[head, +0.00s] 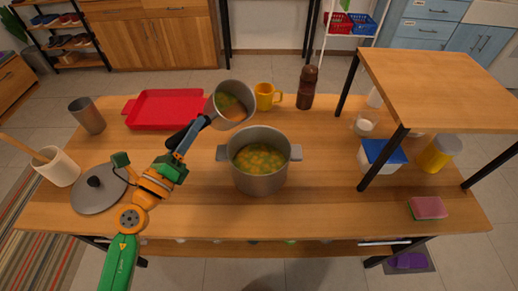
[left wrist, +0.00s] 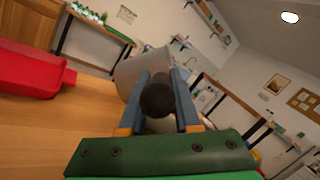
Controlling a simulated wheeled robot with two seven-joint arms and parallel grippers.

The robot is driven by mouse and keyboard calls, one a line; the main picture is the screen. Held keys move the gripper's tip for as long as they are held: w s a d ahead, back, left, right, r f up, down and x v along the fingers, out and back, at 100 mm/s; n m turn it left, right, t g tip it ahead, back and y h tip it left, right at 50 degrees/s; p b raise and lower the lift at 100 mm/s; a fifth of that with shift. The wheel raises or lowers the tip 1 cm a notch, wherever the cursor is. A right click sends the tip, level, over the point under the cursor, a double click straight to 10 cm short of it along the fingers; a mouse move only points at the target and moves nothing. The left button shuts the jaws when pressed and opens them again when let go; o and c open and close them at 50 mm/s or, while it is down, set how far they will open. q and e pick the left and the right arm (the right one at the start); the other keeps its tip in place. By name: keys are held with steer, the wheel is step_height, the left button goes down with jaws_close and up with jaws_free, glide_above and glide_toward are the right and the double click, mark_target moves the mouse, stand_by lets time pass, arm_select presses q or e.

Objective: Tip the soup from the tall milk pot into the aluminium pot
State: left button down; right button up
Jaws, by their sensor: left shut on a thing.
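The tall milk pot (head: 243,90) is a grey metal pot with a dark handle, and it is tilted with its mouth facing up and toward the viewer. Orange soup with green bits (head: 230,107) shows inside it. My left gripper (head: 196,128) is shut on its handle, left of the pot body. In the left wrist view the blue fingers clasp the dark handle (left wrist: 158,98), with the grey pot body (left wrist: 140,66) behind. The aluminium pot (head: 260,182) stands upright on the table, just below the milk pot in the picture, and contains yellow-green soup. My right gripper is out of view.
A red tray (head: 150,122), yellow mug (head: 264,90) and brown bottle (head: 307,88) stand behind. A pot lid (head: 84,198), white crock (head: 62,172) and metal cup (head: 88,118) are left. A raised wooden shelf (head: 440,85) and blue-lidded container (head: 383,152) are right. Table front is clear.

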arm_select(q)
steer(key=shift+s+d+f+m+h+b, duration=0.35)
steer(key=shift+m+b, duration=0.45)
steer(key=shift+b, duration=0.6)
steer(key=shift+s+d+f+m+t+h+b, duration=0.15)
steer(key=shift+f+m+h+b, duration=0.15)
steer(key=shift+m+b, duration=0.7)
steer(key=shift+s+d+f+m+t+h+b, duration=0.15)
steer(key=shift+f+m+h+b, duration=0.2)
steer(key=shift+b, duration=1.1)
steer(key=shift+f+m+b, duration=0.2)
steer(key=shift+m+b, duration=0.45)
steer(key=shift+b, duration=0.35)
steer(key=shift+s+d+r+m+h+b, duration=0.1)
steer(key=shift+s+d+m+h+b, duration=0.2)
steer(key=shift+m+b, duration=0.35)
steer(key=shift+d+r+m+h+b, duration=0.1)
steer(key=shift+m+h+b, duration=0.35)
steer(key=shift+m, duration=0.2)
